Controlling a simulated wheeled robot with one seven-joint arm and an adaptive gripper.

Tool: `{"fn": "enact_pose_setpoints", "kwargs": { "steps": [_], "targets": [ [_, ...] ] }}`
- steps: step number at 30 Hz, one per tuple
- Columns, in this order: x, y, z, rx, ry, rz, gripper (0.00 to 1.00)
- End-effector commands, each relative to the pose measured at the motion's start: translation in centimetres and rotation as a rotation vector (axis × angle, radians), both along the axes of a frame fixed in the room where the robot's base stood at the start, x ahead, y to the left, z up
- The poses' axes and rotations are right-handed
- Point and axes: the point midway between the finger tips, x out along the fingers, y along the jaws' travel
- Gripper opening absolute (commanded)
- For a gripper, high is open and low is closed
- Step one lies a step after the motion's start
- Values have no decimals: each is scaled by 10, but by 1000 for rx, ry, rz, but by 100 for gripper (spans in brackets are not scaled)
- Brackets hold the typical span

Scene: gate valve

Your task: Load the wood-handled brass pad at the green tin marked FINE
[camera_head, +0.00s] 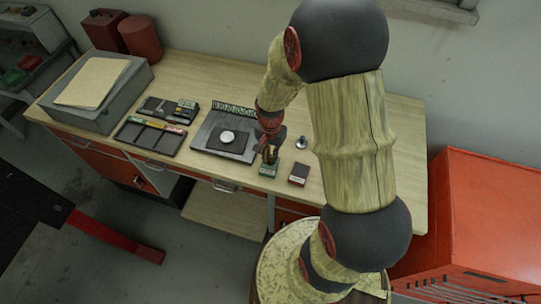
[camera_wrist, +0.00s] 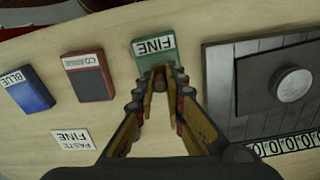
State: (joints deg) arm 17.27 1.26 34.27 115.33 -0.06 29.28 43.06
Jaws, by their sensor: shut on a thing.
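The green tin (camera_wrist: 152,52) with a white FINE label lies at the top middle of the wrist view; it also shows near the bench's front edge in the head view (camera_head: 268,170). My gripper (camera_wrist: 160,78) is shut on the wood-handled brass pad, whose brown handle (camera_wrist: 159,92) shows between the fingers. The fingertips are right at the tin's near side, over or against it. The pad's face is hidden, so I cannot tell whether it touches the tin. In the head view my gripper (camera_head: 270,150) points down just above the tin.
A dark plate with a round metal disc (camera_wrist: 290,85) lies right. A small metal piece (camera_head: 301,143) stands nearby on the bench.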

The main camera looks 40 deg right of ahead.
Motion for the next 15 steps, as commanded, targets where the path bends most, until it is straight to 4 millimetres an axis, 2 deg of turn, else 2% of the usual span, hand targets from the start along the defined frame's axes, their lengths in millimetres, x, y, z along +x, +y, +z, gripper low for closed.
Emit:
{"fn": "enact_pose_setpoints", "kwargs": {
  "steps": [15],
  "targets": [
    [1,0,39,-1,-3,0,0]
  ]
}}
